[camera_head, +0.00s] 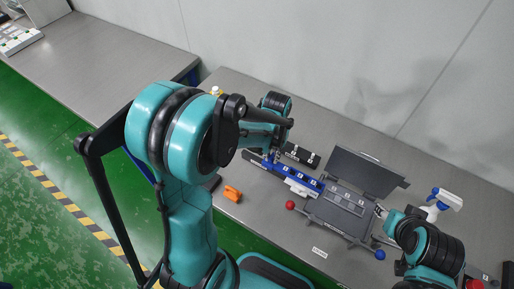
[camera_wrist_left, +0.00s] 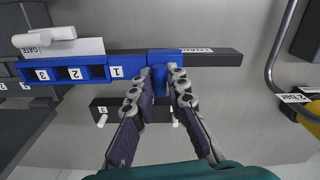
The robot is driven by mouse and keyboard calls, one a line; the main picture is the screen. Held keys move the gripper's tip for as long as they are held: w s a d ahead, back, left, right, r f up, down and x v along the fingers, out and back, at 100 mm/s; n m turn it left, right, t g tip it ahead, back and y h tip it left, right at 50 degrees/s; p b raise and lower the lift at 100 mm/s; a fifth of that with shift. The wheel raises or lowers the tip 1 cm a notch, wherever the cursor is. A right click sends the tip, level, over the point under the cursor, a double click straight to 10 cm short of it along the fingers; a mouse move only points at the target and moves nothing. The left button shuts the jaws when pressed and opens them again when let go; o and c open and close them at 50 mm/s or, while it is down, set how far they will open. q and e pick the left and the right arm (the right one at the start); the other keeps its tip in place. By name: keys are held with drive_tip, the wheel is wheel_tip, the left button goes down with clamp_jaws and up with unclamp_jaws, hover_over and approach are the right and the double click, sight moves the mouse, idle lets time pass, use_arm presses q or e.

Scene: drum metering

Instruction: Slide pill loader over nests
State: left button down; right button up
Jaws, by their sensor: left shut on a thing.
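The blue pill loader (camera_head: 309,181) has numbered windows and sits on a dark rail left of the grey nest fixture (camera_head: 338,215). In the left wrist view the loader (camera_wrist_left: 97,62) shows windows 3, 2 and 1, and the dark rail (camera_wrist_left: 222,57) marked LOAD extends right. My left gripper (camera_wrist_left: 168,78) is shut on the blue tab at the loader's end. In the head view my left gripper is mostly hidden behind its wrist. A white GATE piece (camera_wrist_left: 75,47) lies along the loader. My right gripper (camera_head: 381,210) is beside the fixture's right side, its fingers too small to read.
A dark raised panel (camera_head: 365,173) stands behind the fixture. A black block with white pegs (camera_head: 300,154) lies near the loader. A red knob (camera_head: 290,205) and a blue knob (camera_head: 380,255) stick out in front. An orange piece (camera_head: 232,193) and a spray bottle (camera_head: 441,200) stand apart.

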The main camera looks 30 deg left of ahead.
sight(311, 181)
use_arm(q)
drive_tip(key=d, duration=0.9)
drive_tip(key=s+d, duration=0.1)
drive_tip(key=d, duration=0.4)
drive_tip(key=shift+d+b, duration=0.35)
drive_tip(key=shift+s+d, duration=0.1)
drive_tip(key=shift+d, duration=0.1)
drive_tip(key=c, duration=1.5)
unclamp_jaws()
drive_tip(key=shift+d, duration=0.2)
drive_tip(key=shift+r, duration=0.4)
wheel_tip(311, 181, up, 11)
drive_tip(key=shift+r, duration=0.1)
